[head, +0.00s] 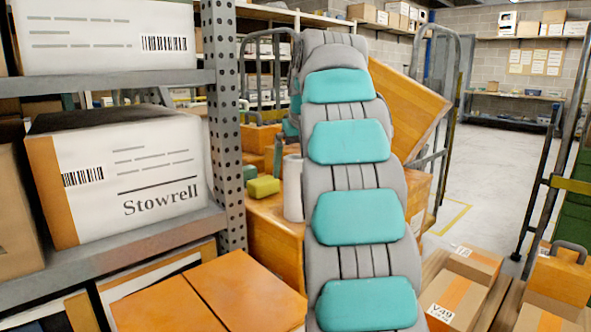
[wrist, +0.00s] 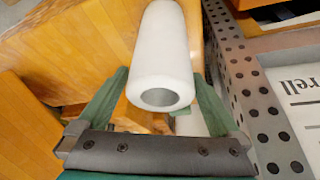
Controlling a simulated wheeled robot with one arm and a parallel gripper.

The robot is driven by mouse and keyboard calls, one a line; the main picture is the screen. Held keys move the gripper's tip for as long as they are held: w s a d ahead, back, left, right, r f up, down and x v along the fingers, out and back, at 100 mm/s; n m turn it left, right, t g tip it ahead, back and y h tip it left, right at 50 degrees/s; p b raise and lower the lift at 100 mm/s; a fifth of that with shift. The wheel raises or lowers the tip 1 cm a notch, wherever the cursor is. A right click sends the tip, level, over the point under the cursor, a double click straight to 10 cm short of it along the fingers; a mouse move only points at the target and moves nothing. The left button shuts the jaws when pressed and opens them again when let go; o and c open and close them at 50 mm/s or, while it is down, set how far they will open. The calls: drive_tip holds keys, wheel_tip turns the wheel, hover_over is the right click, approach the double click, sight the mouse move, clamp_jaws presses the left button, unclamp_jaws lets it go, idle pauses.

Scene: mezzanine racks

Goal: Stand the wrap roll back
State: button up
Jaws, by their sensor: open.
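The white wrap roll (wrist: 162,50) fills the upper middle of the wrist view, its hollow end facing the camera. My gripper (wrist: 162,88) is open, with one green finger on each side of the roll's near end. I cannot tell whether either finger touches it. In the head view a white roll (head: 293,188) appears upright by an orange-brown box, partly hidden by my arm. My gripper is not clear there. Another pale piece (wrist: 190,123) shows below the roll in the wrist view; I cannot tell what it is.
A perforated rack post (head: 224,120) and shelves with a white Stowrell carton (head: 150,165) stand at left. A yellow-green block (head: 263,187) lies on the orange-brown box (head: 275,235). Cartons (head: 455,300) sit low at right. Open floor (head: 490,170) lies beyond.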

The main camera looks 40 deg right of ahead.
drive_tip(key=s+a+r+b, duration=0.1)
drive_tip(key=s+r, duration=0.1)
drive_tip(key=s, duration=0.4)
drive_tip(key=s+a+r, duration=0.2)
drive_tip(key=s, duration=0.5)
drive_tip(key=shift+s+a+b, duration=0.2)
drive_tip(key=shift+a+b, duration=0.05)
drive_tip(key=shift+b, duration=0.1)
drive_tip(key=shift+f, duration=0.1)
idle(0.4)
